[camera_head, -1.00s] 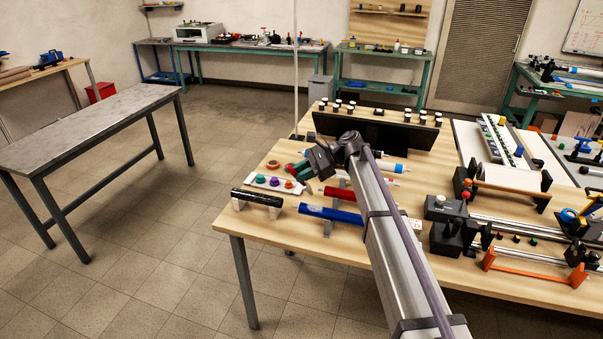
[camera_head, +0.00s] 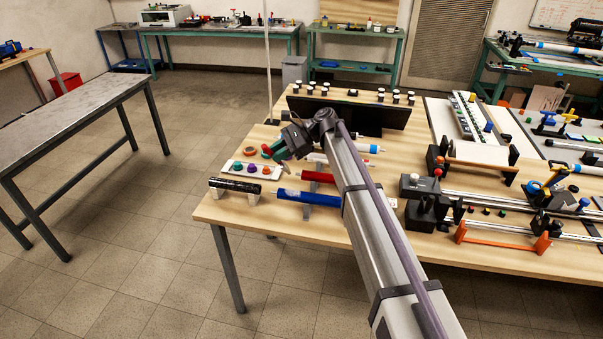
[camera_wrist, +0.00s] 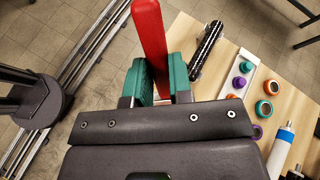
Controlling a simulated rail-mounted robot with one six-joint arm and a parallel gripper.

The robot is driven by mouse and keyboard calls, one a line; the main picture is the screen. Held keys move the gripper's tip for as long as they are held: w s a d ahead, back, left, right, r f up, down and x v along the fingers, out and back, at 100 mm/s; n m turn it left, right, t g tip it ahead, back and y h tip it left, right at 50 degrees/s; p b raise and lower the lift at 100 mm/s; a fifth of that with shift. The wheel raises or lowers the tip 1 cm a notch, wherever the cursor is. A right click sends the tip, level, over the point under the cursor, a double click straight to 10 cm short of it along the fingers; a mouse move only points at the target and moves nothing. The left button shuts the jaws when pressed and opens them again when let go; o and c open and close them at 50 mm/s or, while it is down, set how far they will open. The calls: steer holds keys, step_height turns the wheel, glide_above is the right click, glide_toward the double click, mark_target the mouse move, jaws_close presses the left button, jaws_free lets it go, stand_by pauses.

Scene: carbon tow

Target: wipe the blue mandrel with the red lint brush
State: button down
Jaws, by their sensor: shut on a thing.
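The blue mandrel (camera_head: 315,199) lies level on small grey stands near the table's front left edge in the head view. I do not make it out in the wrist view. My gripper (camera_head: 273,150) is above the left part of the table, behind and to the left of the blue mandrel, and apart from it. In the wrist view its green fingers (camera_wrist: 156,83) are shut on the red lint brush (camera_wrist: 150,35), whose long red body sticks out past them. The brush is hard to make out in the head view.
A black cylinder (camera_head: 236,186) rests left of the blue mandrel; a red cylinder (camera_head: 318,177) lies behind it. A white tray (camera_head: 233,171) with coloured knobs sits near the gripper. A dark panel (camera_head: 349,115) stands at the back. Fixtures crowd the table's right side.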

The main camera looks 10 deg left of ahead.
steer(key=shift+w+d+f+b, duration=0.1)
steer(key=shift+w+f+b, duration=0.2)
steer(key=shift+f, duration=0.4)
steer(key=shift+r, duration=0.1)
steer(key=shift+s, duration=0.1)
